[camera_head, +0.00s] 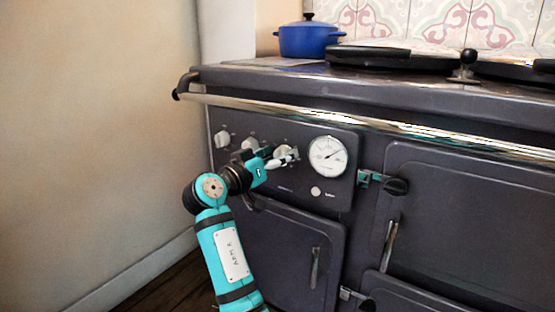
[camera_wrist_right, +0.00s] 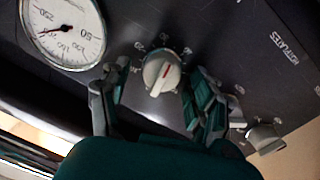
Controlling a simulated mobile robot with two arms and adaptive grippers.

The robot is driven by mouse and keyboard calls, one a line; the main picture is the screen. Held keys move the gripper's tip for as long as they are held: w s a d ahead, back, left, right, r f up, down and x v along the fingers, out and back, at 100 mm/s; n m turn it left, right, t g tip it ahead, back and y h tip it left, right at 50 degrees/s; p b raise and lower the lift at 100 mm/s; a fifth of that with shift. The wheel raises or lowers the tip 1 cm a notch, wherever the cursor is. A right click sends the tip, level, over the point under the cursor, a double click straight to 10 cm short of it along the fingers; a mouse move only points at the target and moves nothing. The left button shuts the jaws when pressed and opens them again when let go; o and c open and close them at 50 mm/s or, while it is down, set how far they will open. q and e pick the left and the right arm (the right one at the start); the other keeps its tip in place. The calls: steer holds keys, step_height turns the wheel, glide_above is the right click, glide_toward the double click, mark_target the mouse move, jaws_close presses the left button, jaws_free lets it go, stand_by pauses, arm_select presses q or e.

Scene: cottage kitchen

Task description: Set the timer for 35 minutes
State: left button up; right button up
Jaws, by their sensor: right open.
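A pale round control knob (camera_wrist_right: 161,73) with a red pointer line sits on the dark stove panel, with small markings around it that are too blurred to read. My right gripper (camera_wrist_right: 156,80) is open, with one finger on each side of this knob; whether they touch it I cannot tell. In the head view, my right gripper (camera_head: 286,158) is at the panel's rightmost knob, just left of the round white gauge (camera_head: 328,156), and partly covers that knob. Which knob is the timer does not show clearly. My left gripper is not in view.
Another knob (camera_head: 222,139) sits at the panel's left, with one more between. The gauge also shows in the wrist view (camera_wrist_right: 62,30). A chrome rail (camera_head: 400,125) runs above the panel. A blue pot (camera_head: 309,40) stands on the stove top. A bare wall (camera_head: 90,130) lies left.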

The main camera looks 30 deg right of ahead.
mark_target(277, 150)
step_height(277, 150, up, 9)
steer(key=shift+r, duration=0.2)
stand_by(0.6)
